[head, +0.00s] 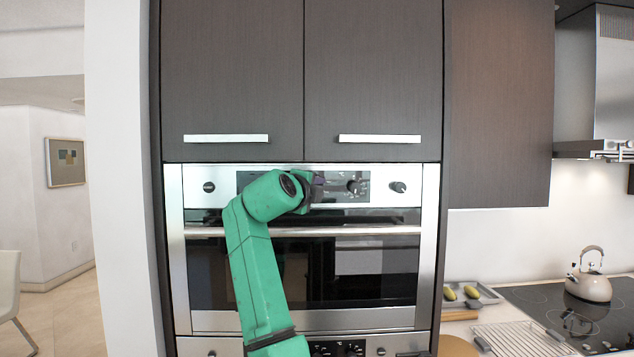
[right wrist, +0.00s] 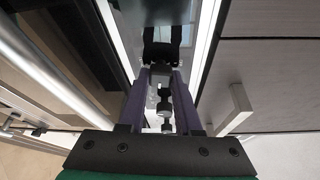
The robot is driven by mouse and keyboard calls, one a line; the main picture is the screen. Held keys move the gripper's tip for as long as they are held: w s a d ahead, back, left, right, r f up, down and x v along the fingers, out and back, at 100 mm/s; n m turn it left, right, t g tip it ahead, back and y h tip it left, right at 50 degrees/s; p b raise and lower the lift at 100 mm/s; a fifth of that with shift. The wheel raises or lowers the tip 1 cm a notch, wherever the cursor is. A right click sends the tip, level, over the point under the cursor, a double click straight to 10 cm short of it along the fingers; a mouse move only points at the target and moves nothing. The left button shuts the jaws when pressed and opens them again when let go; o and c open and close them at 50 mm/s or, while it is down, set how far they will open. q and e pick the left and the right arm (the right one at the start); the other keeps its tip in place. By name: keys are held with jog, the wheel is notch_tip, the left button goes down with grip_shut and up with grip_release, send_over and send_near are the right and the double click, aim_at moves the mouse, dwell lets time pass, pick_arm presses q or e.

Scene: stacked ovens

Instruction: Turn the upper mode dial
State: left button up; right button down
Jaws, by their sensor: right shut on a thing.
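The upper oven's silver control panel (head: 230,174) spans the top of the oven, below the cabinets. My right gripper (head: 314,188) is at the panel's middle. In the right wrist view, its purple fingers (right wrist: 163,78) are shut on a small dark part, which I take to be the upper mode dial; the fingers and wrist mostly hide it. A dark dial (head: 357,186) shows just right of the gripper, and another round dial (head: 398,187) is farther right. My left gripper is not in view.
The upper oven's handle bar (head: 370,230) runs across below the panel. Cabinet handles (head: 226,139) stick out above it. The lower oven's panel (head: 200,346) shows at the bottom. A counter with a kettle (head: 590,286) and a tray (head: 484,291) is at the right.

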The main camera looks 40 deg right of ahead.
jog(key=m+y+p, duration=0.1)
jog(key=m+p, duration=0.1)
jog(key=m, duration=0.1)
jog(key=shift+f+y, duration=0.1)
jog(key=shift+y, duration=0.2)
jog(key=shift+f, duration=0.1)
dwell(0.4)
jog(key=c, duration=0.7)
grip_release()
jog(key=shift+o, duration=0.5)
